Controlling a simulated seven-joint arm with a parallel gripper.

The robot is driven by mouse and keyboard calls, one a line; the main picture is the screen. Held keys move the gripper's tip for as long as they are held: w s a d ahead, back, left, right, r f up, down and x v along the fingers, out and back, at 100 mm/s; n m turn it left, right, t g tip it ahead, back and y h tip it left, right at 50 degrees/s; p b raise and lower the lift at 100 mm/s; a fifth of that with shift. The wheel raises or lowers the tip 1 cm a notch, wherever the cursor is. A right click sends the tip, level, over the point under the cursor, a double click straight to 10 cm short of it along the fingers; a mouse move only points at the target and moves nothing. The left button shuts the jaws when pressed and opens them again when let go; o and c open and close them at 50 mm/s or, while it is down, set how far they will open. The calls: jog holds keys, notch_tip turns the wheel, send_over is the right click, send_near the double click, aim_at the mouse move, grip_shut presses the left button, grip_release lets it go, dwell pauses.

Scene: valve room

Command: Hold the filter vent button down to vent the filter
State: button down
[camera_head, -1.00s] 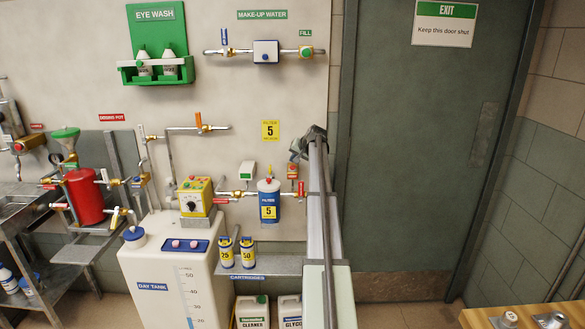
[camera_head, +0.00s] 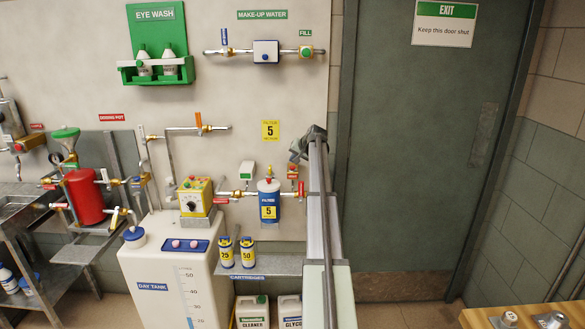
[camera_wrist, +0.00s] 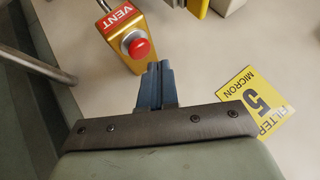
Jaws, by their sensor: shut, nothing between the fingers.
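The vent button (camera_wrist: 138,47) is a round red cap on a gold housing with a red VENT label (camera_wrist: 118,19) in the wrist view. In the head view, the red label (camera_head: 293,171) is just right of the blue filter canister (camera_head: 268,200), below my gripper (camera_head: 296,153). My gripper's blue fingers (camera_wrist: 158,68) are shut and empty. Their tips show beside the button, over the lower right edge of the housing. I see no clear contact and cannot tell the gap in depth. The button does not look covered by the fingers.
The yellow filter 5 micron sign (camera_wrist: 256,98) is on the wall to the right in the wrist view. Two cartridges (camera_head: 247,252) stand below, and the grey door (camera_head: 410,150) is to the right.

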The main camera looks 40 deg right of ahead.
aim_at(294, 167)
jog(key=shift+f, duration=0.2)
jog(key=shift+f, duration=0.25)
jog(key=shift+f, duration=0.55)
dwell(1.9)
jog(key=shift+r, duration=0.15)
dwell(1.4)
jog(key=shift+r, duration=0.85)
jog(key=shift+r, duration=2.5)
